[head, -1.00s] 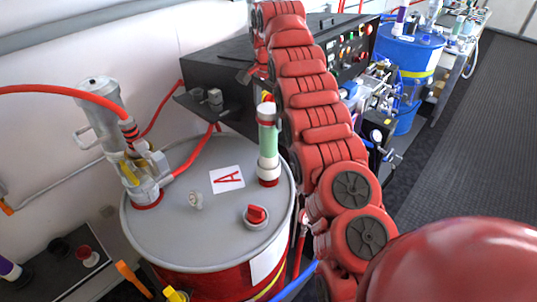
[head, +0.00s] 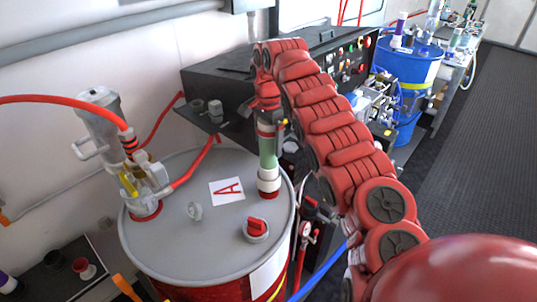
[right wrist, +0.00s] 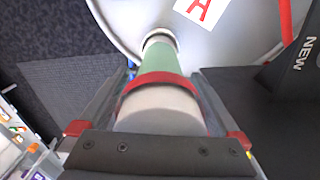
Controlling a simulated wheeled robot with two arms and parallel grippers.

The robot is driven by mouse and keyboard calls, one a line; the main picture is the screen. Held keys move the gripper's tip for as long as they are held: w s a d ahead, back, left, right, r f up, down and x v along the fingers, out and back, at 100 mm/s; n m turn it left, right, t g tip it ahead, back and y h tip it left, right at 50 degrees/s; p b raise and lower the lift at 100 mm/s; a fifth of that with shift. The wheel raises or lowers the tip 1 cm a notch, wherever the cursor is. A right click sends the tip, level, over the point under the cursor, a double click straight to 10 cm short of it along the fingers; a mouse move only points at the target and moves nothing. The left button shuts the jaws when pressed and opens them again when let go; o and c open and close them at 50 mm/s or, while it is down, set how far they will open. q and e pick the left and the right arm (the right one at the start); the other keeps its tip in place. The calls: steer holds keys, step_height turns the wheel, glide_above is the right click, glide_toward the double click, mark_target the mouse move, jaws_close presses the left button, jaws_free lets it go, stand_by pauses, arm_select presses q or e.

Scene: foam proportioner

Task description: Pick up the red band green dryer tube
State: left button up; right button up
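The red band green dryer tube (head: 268,150) stands upright on the grey lid of the red drum (head: 180,240), with a pale collar and a red ring at its base. My right gripper (head: 268,112) is over its top end, pointing down. In the right wrist view the tube (right wrist: 158,62) runs between the two fingers, with its red band and white cap nearest the palm. The fingers lie on either side of it, with what look like narrow gaps near the tips. The tube's top is hidden by the gripper in the head view. My left gripper is not in view.
A black control box (head: 230,85) stands behind. A blue drum (head: 408,58) is farther right.

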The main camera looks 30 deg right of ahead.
jaws_close()
steer(key=shift+w+r, duration=0.1)
steer(key=shift+r, duration=0.05)
stand_by(0.4)
